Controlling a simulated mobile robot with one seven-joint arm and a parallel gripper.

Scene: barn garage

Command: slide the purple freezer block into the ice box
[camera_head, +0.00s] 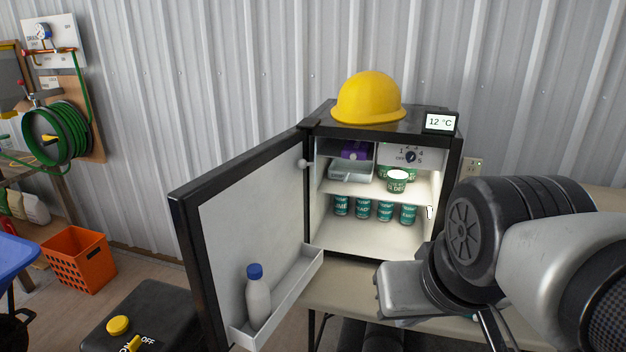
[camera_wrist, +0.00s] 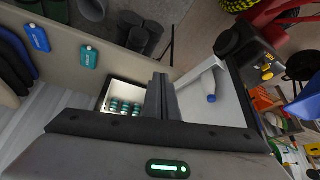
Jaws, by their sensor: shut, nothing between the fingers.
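The purple freezer block (camera_head: 354,151) shows in the upper left of the open fridge, with its front end facing out. It lies in the ice box (camera_head: 372,160), the grey compartment under the fridge's top; how deep it sits is hard to tell. A pale tray (camera_head: 351,172) hangs just below it. My gripper (camera_wrist: 160,82) shows in the wrist view with its fingers together and empty, outside the fridge. It hides part of the fridge interior there. The block cannot be made out in the wrist view.
The fridge door (camera_head: 249,218) stands open to the left, with a white bottle (camera_head: 258,296) in its shelf. Green tins (camera_head: 385,211) stand on the lower level, others above. A yellow helmet (camera_head: 368,98) sits on top. An orange crate (camera_head: 78,260) stands on the floor at left.

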